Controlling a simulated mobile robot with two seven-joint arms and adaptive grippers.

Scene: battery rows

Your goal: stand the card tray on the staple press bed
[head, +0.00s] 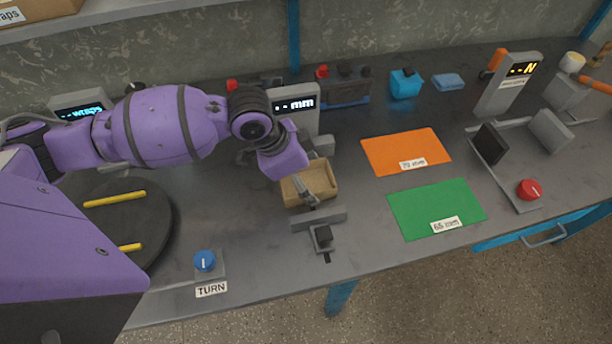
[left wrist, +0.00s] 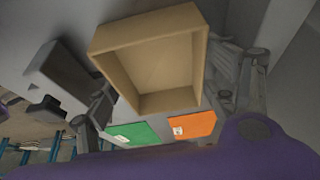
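The card tray (head: 322,178) is a small open tan box near the middle of the bench, beside the grey station with the "mm" display (head: 296,104). My left gripper (head: 302,186) is at the tray, one grey finger crossing in front of it. In the left wrist view the tray (left wrist: 158,62) shows large, its open side toward the camera and empty. My fingers lie along both its sides with no clear gap, so the gripper looks shut on it. I cannot tell whether the tray touches the bench. No station is labelled as the staple press. My right gripper is not in view.
A grey slide with a dark block (head: 323,235) lies in front of the tray. Orange (head: 400,150) and green (head: 430,205) mats lie to the right. A station with an "N" display (head: 510,80) and a red knob (head: 530,189) stands far right. A turntable (head: 150,220) is left.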

